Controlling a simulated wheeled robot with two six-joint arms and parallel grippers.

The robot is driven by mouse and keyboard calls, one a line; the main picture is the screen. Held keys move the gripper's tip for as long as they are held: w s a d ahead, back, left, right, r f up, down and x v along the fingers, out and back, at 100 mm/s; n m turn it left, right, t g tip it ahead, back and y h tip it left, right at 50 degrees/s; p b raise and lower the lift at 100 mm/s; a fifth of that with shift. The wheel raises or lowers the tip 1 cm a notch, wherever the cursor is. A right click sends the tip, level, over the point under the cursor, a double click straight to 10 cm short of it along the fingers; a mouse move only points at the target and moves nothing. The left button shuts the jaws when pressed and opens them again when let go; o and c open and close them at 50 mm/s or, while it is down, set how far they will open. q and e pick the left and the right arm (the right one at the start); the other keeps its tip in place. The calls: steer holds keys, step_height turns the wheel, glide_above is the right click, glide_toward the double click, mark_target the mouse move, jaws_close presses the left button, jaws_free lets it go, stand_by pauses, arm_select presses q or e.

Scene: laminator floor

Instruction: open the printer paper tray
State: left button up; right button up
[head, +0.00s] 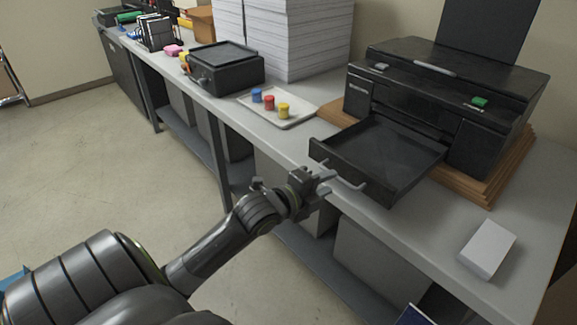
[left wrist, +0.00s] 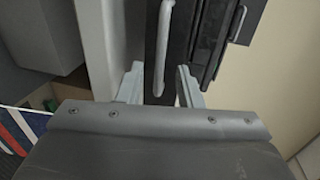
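The black printer (head: 440,95) stands on brown boards on the grey bench. Its paper tray (head: 375,155) is pulled out well toward the bench's front edge and looks empty. A pale bar handle (head: 350,183) is on the tray's front; it also shows in the left wrist view (left wrist: 164,45). My left gripper (head: 326,184) is at the handle. In the left wrist view its fingers (left wrist: 160,88) are apart, one on each side of the handle's near end. I cannot tell whether they touch it. My right gripper is not in view.
A white tray (head: 300,121) with blue, red and yellow jars sits left of the printer. Behind it are tall paper stacks (head: 285,40) and a black box machine (head: 225,70). A white block (head: 487,248) lies at right. Floor at left (head: 90,150) is clear.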

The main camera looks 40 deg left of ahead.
arm_select(q)
steer(key=p+v, duration=0.1)
steer(key=v, duration=1.3)
steer(key=w+a+f+n+g+y, duration=0.1)
steer(key=a+f+n+y, duration=0.1)
steer(key=a+f+n, duration=0.5)
steer(key=w+a+f+g+y, duration=0.15)
steer(key=a+f, duration=0.25)
steer(key=f, duration=0.7)
steer(key=s+a+f+n+g+y, duration=0.1)
steer(key=s+a+f+n+g, duration=0.2)
steer(key=f, duration=0.6)
steer(key=s+a+f+n+g+y, duration=0.15)
steer(key=s+f, duration=0.25)
steer(key=f, duration=0.5)
steer(key=s+d+f+n+g+h, duration=0.1)
steer(key=s+d+f+n+g, duration=0.15)
steer(key=s+f, duration=0.45)
steer(key=s+d+f+n+g, duration=0.1)
steer(key=s+d+f+n, duration=0.3)
steer(key=f, duration=0.5)
steer(key=s+d+f+n+g+h, duration=0.1)
steer(key=s+d+f+g, duration=0.1)
steer(key=s+d+f, duration=0.2)
steer(key=s+d+f+n+g, duration=0.1)
steer(key=s+d+f, duration=0.3)
steer(key=s+d, duration=0.3)
steer(key=s, duration=0.4)
steer(key=shift+g+h, duration=0.35)
steer(key=shift+h, duration=0.05)
